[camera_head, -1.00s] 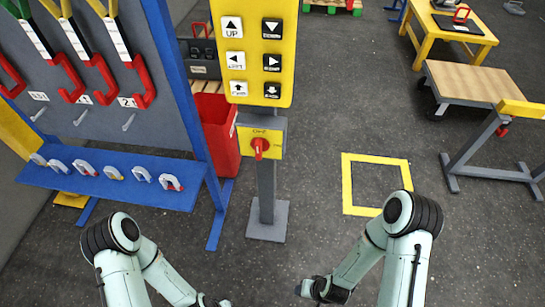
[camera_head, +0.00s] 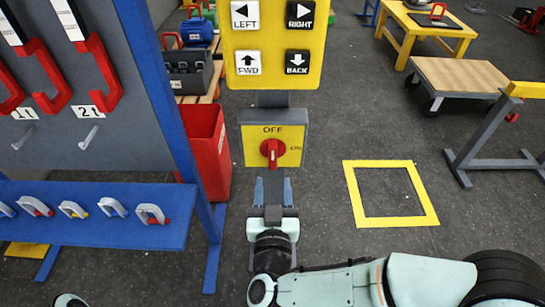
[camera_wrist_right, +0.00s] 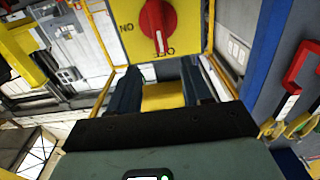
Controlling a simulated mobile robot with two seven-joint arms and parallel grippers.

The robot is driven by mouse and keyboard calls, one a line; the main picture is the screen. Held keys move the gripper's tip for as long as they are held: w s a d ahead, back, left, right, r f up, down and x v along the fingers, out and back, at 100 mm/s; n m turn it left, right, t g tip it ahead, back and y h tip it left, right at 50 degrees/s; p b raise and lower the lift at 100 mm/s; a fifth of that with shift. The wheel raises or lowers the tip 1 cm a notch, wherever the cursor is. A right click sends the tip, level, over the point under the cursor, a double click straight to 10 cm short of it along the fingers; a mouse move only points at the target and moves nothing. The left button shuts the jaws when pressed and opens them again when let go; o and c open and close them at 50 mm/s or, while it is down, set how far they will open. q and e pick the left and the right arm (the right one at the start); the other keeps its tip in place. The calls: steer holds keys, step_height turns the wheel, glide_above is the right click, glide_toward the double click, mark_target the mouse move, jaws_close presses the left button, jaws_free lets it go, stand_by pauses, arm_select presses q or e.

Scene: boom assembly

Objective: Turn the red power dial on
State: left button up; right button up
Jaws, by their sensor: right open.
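The red power dial (camera_head: 272,152) sits on a yellow plate (camera_head: 291,133) on a grey post. OFF is printed above the dial and ON at its right. Its handle stands upright. In the wrist view the dial (camera_wrist_right: 158,24) appears upside down, with a white mark on the handle's OFF end. My right gripper (camera_head: 273,188) is just below the dial in the head view, its two fingers pointing up, open and empty. In the wrist view the right gripper's fingers (camera_wrist_right: 161,82) are apart, with the dial past their tips. My left gripper is out of view.
A yellow button panel (camera_head: 272,30) is above the dial on the same post. A red bin (camera_head: 207,150) and a blue-framed tool rack (camera_head: 165,110) stand at the left. A yellow floor square (camera_head: 385,221) and open floor lie at the right.

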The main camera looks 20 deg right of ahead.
mark_target(273, 154)
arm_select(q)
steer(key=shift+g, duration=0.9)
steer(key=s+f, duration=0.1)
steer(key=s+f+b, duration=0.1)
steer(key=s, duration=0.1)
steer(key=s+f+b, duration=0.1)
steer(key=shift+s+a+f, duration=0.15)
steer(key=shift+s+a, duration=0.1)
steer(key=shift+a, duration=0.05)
arm_select(e)
steer(key=x, duration=1)
steer(key=shift+w+f, duration=0.1)
steer(key=shift+f, duration=0.05)
steer(key=shift+a, duration=0.1)
jaws_close()
